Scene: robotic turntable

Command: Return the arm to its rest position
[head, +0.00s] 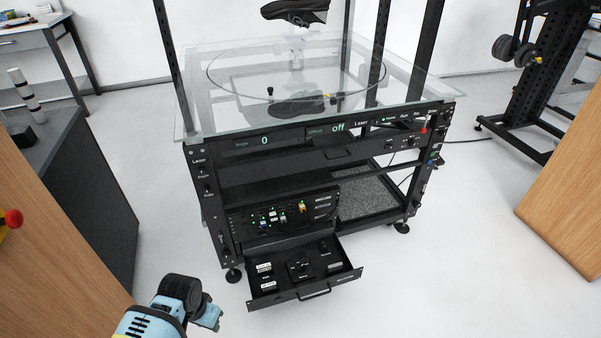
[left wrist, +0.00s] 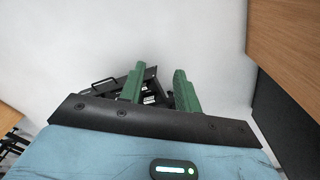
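My left arm comes in at the bottom left of the head view, its end (head: 207,313) low in front of the rack and left of the open drawer. In the left wrist view my left gripper (left wrist: 159,76) shows two green fingers standing apart with nothing between them. Beyond the fingers, part of the black drawer unit (left wrist: 103,83) shows. My right gripper is in neither view.
The black turntable rack (head: 264,174) has a glass top and displays reading "0" and "off". Its lower drawer (head: 347,281) is pulled out. A black shoe (head: 295,12) is above the glass.

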